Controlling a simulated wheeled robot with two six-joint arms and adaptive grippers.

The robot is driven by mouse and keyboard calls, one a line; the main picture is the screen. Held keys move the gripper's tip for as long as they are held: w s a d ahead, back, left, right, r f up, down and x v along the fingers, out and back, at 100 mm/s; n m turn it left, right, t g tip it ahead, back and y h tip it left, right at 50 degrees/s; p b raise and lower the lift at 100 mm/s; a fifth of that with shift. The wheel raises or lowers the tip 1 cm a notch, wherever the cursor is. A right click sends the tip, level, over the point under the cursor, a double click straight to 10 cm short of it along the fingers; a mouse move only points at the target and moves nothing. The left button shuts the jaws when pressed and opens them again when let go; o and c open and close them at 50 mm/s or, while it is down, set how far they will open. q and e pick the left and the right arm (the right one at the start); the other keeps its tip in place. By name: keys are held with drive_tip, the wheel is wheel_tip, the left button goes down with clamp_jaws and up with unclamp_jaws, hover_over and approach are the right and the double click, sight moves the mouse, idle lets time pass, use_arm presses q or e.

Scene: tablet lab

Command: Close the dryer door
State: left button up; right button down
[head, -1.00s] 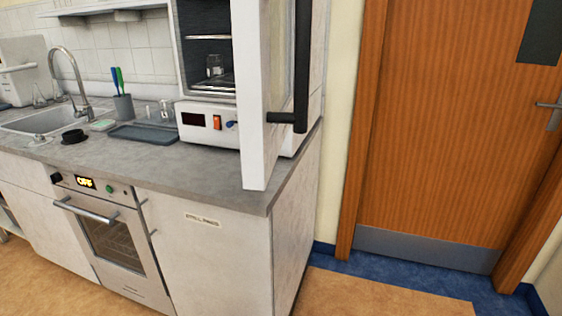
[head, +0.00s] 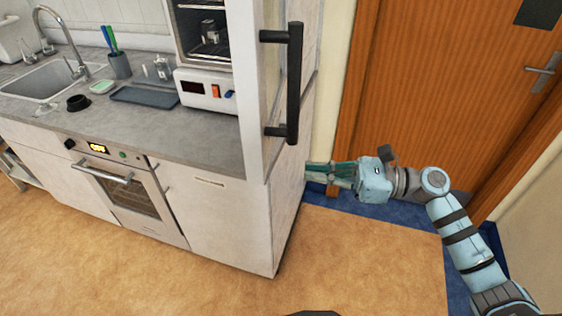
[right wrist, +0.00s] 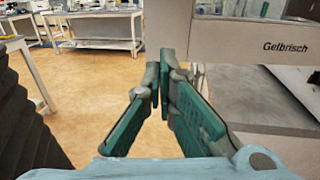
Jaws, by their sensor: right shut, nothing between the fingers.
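The dryer (head: 193,92) stands on the counter, with a control panel at its base and racks inside its lit-from-front chamber. Its white door (head: 249,100) stands open, swung out toward me and seen nearly edge-on. A black bar handle (head: 294,85) is on the door's outer, right side. My right gripper (head: 310,171) is shut and empty, below the handle and to the right of the door's lower end. I cannot tell whether it touches anything. In the right wrist view its fingers (right wrist: 163,75) meet before a pale panel marked "Gelbrisch" (right wrist: 285,47). My left gripper is not in view.
The counter (head: 205,145) holds a sink (head: 40,82), a dark tray (head: 145,95) and a pen cup (head: 120,65). An oven (head: 125,190) is built in below. A wooden room door (head: 410,90) stands at the right. The floor in front is clear.

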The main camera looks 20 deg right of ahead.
sight(266, 169)
drive_tip(key=p+x, duration=0.1)
drive_tip(key=x, duration=0.2)
drive_tip(key=p+x, duration=0.1)
drive_tip(key=x, duration=0.2)
drive_tip(key=shift+a+r, duration=0.25)
drive_tip(key=shift+a, duration=0.05)
drive_tip(key=shift+w+a+f, duration=0.15)
drive_tip(key=shift+w+a, duration=0.1)
drive_tip(key=shift+a, duration=0.15)
